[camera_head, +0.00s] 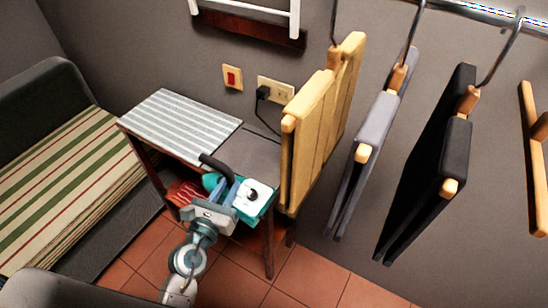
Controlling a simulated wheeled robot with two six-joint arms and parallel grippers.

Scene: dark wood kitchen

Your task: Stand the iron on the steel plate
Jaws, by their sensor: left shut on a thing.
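The iron (265,207) is teal and white. A thick dark handle-like bar (217,166) shows beside it. My left gripper (229,196) comes up from below and is shut on the iron at the front edge of the small table. The gripper hides part of the iron, and I cannot tell whether the iron touches the table. A plain grey plate (256,150) covers the right end of the tabletop, behind the iron; I take it for the steel plate. My right gripper is not in view.
A striped grey-white cover (178,122) lies on the table's left part. A wall outlet (275,90) with a black plug is behind. Hanging yellow clothing (312,130) is close on the right, with grey (372,140) and black (428,170) garments beyond. A striped sofa (75,185) stands left.

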